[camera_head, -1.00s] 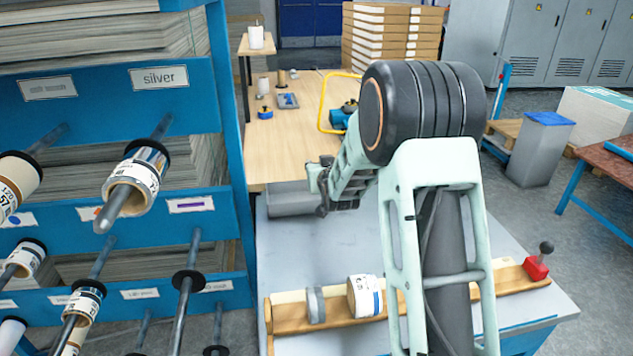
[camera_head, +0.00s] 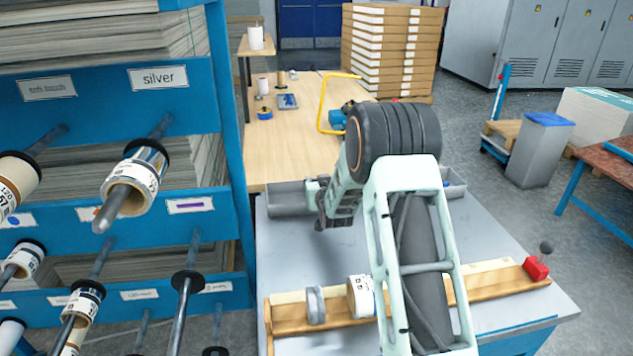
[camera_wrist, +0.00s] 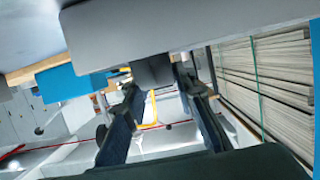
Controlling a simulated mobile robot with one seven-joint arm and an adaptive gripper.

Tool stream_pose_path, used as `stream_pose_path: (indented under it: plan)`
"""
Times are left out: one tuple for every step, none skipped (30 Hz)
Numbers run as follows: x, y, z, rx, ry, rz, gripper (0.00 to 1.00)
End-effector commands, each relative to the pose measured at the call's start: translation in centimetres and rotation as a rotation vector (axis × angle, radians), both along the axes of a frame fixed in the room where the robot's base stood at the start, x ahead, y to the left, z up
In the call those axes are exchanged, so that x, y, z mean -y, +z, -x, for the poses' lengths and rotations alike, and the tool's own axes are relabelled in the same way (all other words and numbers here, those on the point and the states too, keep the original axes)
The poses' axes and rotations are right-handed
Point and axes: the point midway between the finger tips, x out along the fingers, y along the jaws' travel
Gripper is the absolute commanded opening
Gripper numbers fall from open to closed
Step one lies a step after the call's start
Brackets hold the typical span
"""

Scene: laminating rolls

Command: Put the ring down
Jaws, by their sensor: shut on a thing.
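My gripper (camera_head: 322,218) is at the left of my arm, a little above the grey bench top (camera_head: 300,245), near the front of the grey tray. In the wrist view my gripper (camera_wrist: 157,78) has its two fingers on either side of a dark grey piece (camera_wrist: 153,70). It is shut on this piece, which seems to be the ring. Its round shape cannot be made out there, and in the head view it cannot be told apart from the dark fingers.
A wooden rail (camera_head: 290,322) along the bench front bears a grey disc (camera_head: 315,305) and a white-labelled roll (camera_head: 361,297). A grey tray (camera_head: 287,198) stands at the bench's back. The blue rack (camera_head: 232,150) with rods is at left. Bench space between tray and rail is free.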

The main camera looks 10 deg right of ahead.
Motion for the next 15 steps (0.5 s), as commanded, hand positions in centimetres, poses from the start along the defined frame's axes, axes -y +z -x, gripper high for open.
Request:
stream_pose_path:
  plan:
    - [0.0, -0.17, 0.0, 0.001, 0.0, 0.0, 0.0]
    - [0.0, -0.27, 0.0, 0.001, 0.0, 0.0, 0.0]
    - [0.0, -0.37, 0.0, 0.001, 0.0, 0.0, 0.0]
    - [-0.01, -0.37, 0.01, 0.0, 0.0, 0.0, 0.26]
    - [0.0, -0.27, 0.01, 0.0, 0.0, 0.0, 0.29]
    - [0.0, -0.26, 0.02, -0.001, 0.0, 0.0, 0.34]
    - [0.0, -0.26, 0.02, -0.001, 0.0, 0.0, 0.37]
    - [-0.01, -0.26, 0.02, -0.001, 0.0, 0.0, 0.4]
    - [-0.01, -0.26, 0.02, -0.001, 0.0, 0.0, 0.42]
    - [-0.01, -0.25, 0.01, -0.001, 0.0, 0.0, 0.42]
    - [-0.01, -0.25, 0.01, -0.001, 0.0, 0.0, 0.42]
    - [0.0, -0.24, 0.02, -0.001, 0.0, 0.0, 0.42]
    - [-0.01, -0.24, 0.02, -0.001, 0.0, 0.0, 0.42]
    - [-0.01, -0.24, 0.02, -0.001, 0.0, 0.0, 0.42]
    - [-0.01, -0.24, 0.02, -0.001, 0.0, 0.0, 0.42]
